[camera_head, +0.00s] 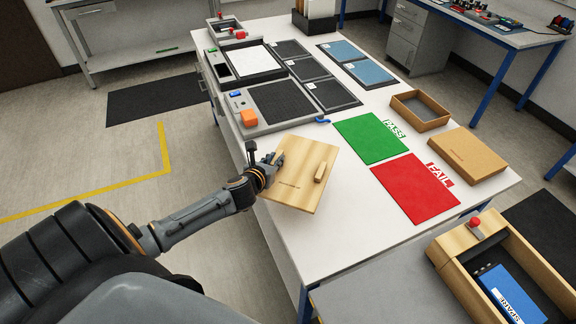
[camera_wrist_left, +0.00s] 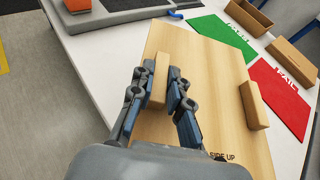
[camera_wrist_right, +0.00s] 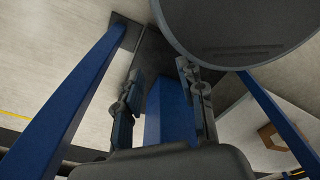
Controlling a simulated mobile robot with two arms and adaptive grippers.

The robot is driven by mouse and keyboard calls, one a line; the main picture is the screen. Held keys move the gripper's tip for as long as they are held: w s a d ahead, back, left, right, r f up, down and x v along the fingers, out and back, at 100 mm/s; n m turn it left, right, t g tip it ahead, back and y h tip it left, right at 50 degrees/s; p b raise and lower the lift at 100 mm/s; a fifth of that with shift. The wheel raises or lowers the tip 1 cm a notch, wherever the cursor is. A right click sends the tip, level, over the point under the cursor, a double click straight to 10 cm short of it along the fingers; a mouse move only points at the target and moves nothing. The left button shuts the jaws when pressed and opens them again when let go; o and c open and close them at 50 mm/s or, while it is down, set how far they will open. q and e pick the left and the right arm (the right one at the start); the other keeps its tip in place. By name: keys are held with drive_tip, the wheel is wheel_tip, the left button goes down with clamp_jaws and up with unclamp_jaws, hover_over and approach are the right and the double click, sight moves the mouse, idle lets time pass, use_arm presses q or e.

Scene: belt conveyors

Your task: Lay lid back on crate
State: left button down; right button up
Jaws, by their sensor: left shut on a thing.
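The lid (camera_head: 305,188) is a light wooden board with two block handles, over the near left part of the white table. My left gripper (camera_head: 274,166) is shut on the lid's left handle; the left wrist view shows the handle (camera_wrist_left: 159,80) between the fingers. The other handle (camera_wrist_left: 253,105) is free. I cannot tell whether the lid touches the table. The open wooden crate (camera_head: 452,243) stands at the lower right with a blue item (camera_head: 508,292) inside and a red knob on its rim. My right gripper (camera_wrist_right: 160,105) is open and shows only in the right wrist view.
The white table (camera_head: 330,245) carries a green PASS mat (camera_head: 368,138), a red FAIL mat (camera_head: 412,190), a cardboard box (camera_head: 468,155) and an open cardboard tray (camera_head: 420,110). A grey fixture with an orange block (camera_head: 249,118) stands behind the lid. Blue table legs (camera_wrist_right: 75,105) surround my right gripper.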

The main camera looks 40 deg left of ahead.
use_arm(q)
drive_tip(key=s+a+r, duration=0.3)
drive_tip(key=s+a, duration=0.2)
drive_tip(key=s, duration=0.1)
drive_tip(key=shift+s+a+r+b, duration=0.15)
drive_tip(key=shift+r+b, duration=0.1)
drive_tip(key=shift+b, duration=0.05)
